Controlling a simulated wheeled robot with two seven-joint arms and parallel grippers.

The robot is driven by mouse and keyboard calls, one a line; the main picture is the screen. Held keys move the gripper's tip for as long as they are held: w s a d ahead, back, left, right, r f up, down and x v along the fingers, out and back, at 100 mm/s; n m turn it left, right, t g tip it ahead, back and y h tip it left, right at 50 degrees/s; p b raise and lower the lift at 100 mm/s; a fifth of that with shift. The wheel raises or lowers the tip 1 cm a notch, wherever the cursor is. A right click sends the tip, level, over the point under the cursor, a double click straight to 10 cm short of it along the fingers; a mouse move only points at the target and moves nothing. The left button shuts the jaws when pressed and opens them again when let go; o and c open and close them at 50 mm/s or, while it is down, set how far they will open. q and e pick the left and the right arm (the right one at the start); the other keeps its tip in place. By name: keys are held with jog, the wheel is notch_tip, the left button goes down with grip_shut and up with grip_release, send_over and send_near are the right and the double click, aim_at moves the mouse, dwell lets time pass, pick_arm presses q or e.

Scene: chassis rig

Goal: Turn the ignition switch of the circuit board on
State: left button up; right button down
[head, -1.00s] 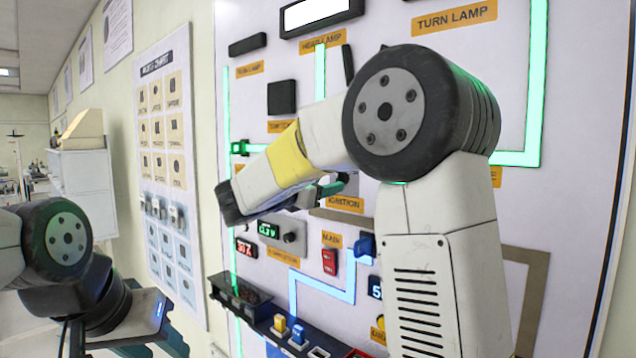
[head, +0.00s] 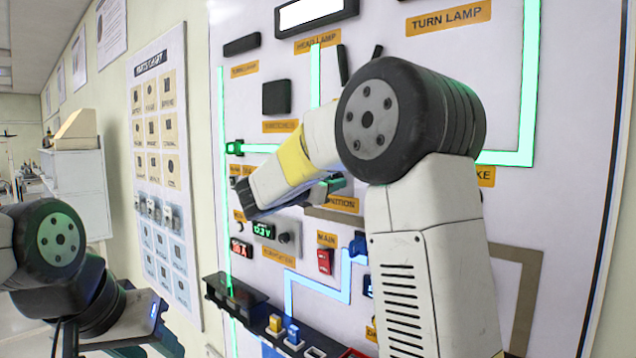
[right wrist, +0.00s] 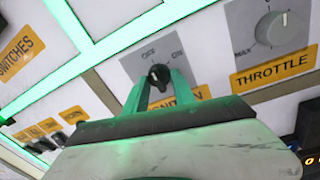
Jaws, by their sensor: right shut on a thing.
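The ignition switch (right wrist: 158,76) is a dark round knob on a grey plate with position words around it, above a yellow label. In the right wrist view my right gripper (right wrist: 159,84) has its two green-lit fingers on either side of the knob, shut on it. In the head view the right gripper (head: 334,186) is at the circuit board (head: 570,130), by the ignition label (head: 342,203). My own arm hides the switch there. My left gripper (head: 168,340) is low at the left, away from the board; its opening is unclear.
A throttle dial (right wrist: 270,28) sits beside the ignition plate. Below are a red main switch (head: 325,261), small displays (head: 264,231) and a dark ledge (head: 235,296) with coloured pieces. A parts chart (head: 160,150) hangs on the left wall.

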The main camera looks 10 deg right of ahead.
jog(key=shift+m, duration=0.3)
jog(key=m, duration=0.5)
jog(key=m+h, duration=0.1)
jog(key=m, duration=0.5)
jog(key=shift+w+a+m, duration=0.15)
jog(key=shift+m, duration=0.15)
dwell(0.4)
jog(key=c, duration=1)
grip_release()
jog(key=shift+c, duration=0.2)
jog(key=v, duration=0.8)
